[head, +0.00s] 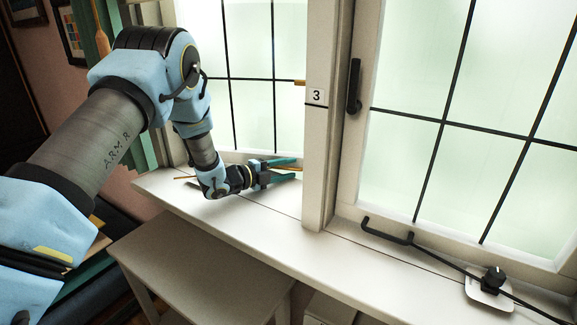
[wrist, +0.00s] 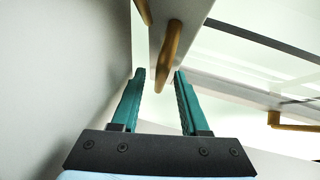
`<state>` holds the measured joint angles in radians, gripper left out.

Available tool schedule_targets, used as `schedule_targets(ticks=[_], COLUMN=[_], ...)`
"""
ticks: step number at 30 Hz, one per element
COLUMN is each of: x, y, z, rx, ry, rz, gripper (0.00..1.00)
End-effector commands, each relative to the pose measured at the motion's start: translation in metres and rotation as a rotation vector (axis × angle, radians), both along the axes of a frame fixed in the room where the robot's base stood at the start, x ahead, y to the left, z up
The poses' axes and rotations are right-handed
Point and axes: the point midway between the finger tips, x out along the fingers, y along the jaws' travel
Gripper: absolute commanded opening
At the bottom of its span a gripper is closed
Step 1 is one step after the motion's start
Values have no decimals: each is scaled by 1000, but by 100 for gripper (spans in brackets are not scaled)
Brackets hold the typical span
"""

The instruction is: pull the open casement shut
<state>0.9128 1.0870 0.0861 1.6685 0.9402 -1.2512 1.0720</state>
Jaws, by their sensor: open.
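The casement (head: 250,75) is the left, brass-fitted window behind my arm, with frosted panes and dark glazing bars. In the wrist view, its pale frame edge (wrist: 195,25) carries a brass-coloured handle (wrist: 168,55). My gripper (wrist: 160,73) has two teal fingers spread apart, one on each side of the handle's near end. A clear gap shows beside the handle, so it does not look clamped. In the head view, my gripper (head: 297,168) is low over the sill, by the post marked 3. How far the casement stands open is hard to tell.
The post (head: 317,150) with a number 3 label stands just right of my gripper. The right window has a black handle (head: 353,87) and a black stay (head: 387,232). A white sill (head: 265,208) runs below; a pale table (head: 200,265) stands in front.

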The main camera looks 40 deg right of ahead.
Motion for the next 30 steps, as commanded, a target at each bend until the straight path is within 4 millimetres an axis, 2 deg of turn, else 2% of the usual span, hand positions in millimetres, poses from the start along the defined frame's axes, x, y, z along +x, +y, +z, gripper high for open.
schedule_targets(ticks=[10,22,30], x=[-1,-1,-1], y=[-4,-4,-4], z=[-1,-1,-1], rx=[1,0,1], ry=[2,1,1], rz=[0,0,0], gripper=[45,1,0])
